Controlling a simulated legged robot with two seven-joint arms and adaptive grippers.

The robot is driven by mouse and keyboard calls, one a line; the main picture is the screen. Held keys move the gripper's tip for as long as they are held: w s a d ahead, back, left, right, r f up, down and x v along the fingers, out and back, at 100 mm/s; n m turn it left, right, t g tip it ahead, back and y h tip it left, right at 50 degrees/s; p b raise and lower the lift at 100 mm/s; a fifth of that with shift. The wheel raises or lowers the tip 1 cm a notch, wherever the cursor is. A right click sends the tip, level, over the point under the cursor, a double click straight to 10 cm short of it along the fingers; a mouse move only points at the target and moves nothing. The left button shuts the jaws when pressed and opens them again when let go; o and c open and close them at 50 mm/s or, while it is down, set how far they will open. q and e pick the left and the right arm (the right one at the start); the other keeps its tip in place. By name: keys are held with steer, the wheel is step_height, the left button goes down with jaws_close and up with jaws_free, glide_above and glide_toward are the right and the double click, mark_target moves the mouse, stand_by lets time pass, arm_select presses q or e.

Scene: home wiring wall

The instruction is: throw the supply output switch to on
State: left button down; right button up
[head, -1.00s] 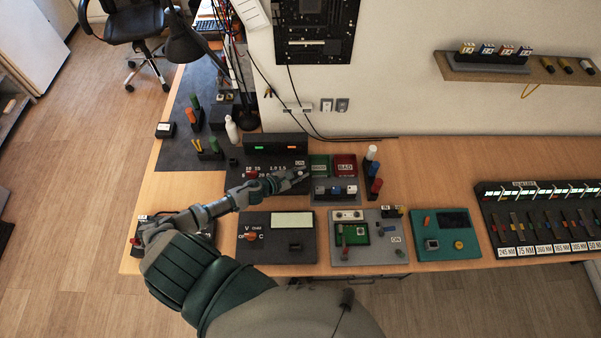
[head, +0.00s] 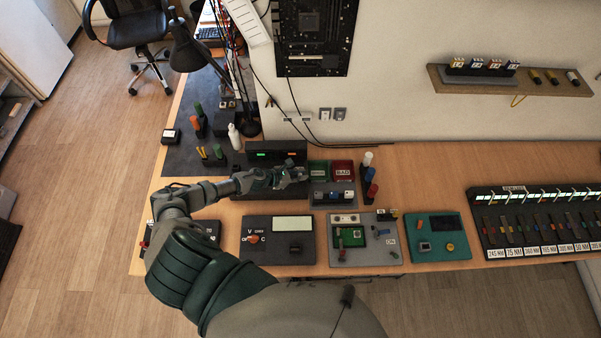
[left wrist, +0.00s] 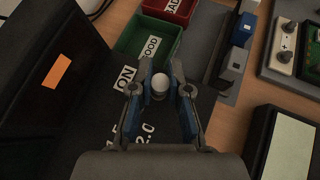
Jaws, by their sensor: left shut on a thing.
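The supply is a black unit (head: 276,147) with a green and an orange display, at the back of the bench in the head view. Its dark panel also shows in the left wrist view (left wrist: 33,85). The output switch (left wrist: 159,84) shows a white rounded tip next to an ON label (left wrist: 125,78). My left gripper (left wrist: 161,73) has its fingers on either side of this tip and is shut on it. In the head view my left gripper (head: 303,173) covers the switch and part of the panel, so the lever's tilt is unclear. My right gripper is not in view.
A green bin (left wrist: 147,37) and a red bin (left wrist: 170,8) lie just beyond the fingers. A grey rack with small blocks (head: 333,198) stands close on the right. A meter (head: 278,251) and other panels line the front edge. Bare wood (head: 425,175) lies right.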

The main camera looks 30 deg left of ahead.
arm_select(q)
steer(key=shift+w+a+n+g+p, duration=0.4)
steer(key=shift+n+g, duration=0.1)
steer(key=shift+g, duration=0.1)
steer(key=shift+w+g+h, duration=0.15)
steer(key=shift+g+h, duration=0.15)
steer(key=shift+w+a+f+n+g+b, duration=0.15)
steer(key=shift+f+n+g+b, duration=0.05)
steer(key=shift+n+g+b, duration=0.3)
steer(key=shift+w+a+f+n+g+h+b, duration=0.15)
steer(key=shift+w+a+n+g+h+b, duration=0.1)
steer(key=shift+n+g+h+b, duration=0.5)
steer(key=shift+b, duration=0.3)
steer(key=c, duration=1.1)
jaws_free()
